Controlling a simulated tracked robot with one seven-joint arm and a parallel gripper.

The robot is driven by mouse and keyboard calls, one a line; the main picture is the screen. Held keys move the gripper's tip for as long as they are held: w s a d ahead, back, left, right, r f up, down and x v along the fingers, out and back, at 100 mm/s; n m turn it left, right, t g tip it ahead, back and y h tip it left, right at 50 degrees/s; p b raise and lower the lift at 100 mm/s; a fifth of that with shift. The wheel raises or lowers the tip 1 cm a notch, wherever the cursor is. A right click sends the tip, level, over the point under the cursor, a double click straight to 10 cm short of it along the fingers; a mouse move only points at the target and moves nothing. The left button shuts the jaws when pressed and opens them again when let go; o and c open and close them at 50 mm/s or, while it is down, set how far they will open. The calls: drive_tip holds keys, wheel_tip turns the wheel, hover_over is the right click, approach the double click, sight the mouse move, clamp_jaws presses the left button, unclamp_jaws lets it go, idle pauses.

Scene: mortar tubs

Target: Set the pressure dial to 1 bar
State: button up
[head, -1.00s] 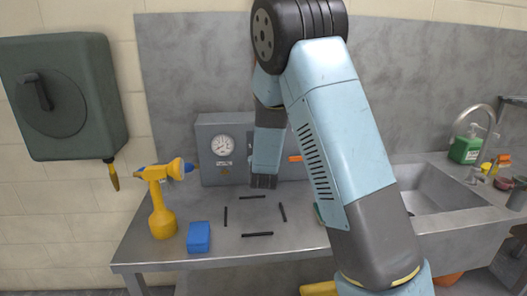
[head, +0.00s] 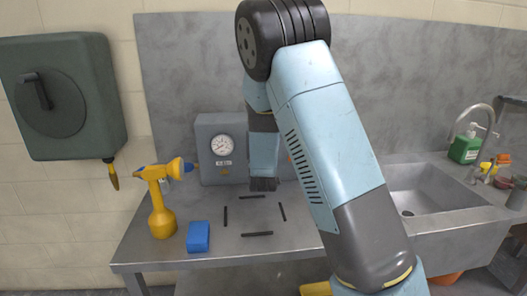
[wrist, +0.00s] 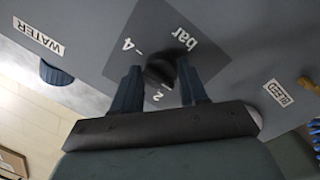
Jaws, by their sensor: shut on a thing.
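The pressure dial is a small dark round knob (wrist: 160,72) on a grey panel, in the wrist view. Its dark scale plate (wrist: 165,30) shows "4", "2" and "bar", upside down or tilted in this view. A "1" mark and the knob's pointer cannot be made out. My gripper (wrist: 158,66) has one finger on each side of the knob and is shut on it. In the head view, the grey control box (head: 207,172) with a round white gauge (head: 222,145) stands against the backsplash. My arm hides its right part, including the knob and my fingertips.
The panel has a blue knob (wrist: 56,74) by a "WATER" label and a brass-coloured part (wrist: 308,84) near "BLEED". On the bench are a yellow sprayer (head: 162,215), a blue block (head: 198,237) and several black strips (head: 257,234). A sink (head: 435,190) is at right.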

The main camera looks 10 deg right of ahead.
drive_tip(key=shift+a, duration=0.15)
drive_tip(key=o, duration=1.1)
drive_tip(key=shift+c, duration=0.2)
drive_tip(key=s+a, duration=0.2)
drive_tip(key=s, duration=1.1)
drive_tip(key=shift+s, duration=0.25)
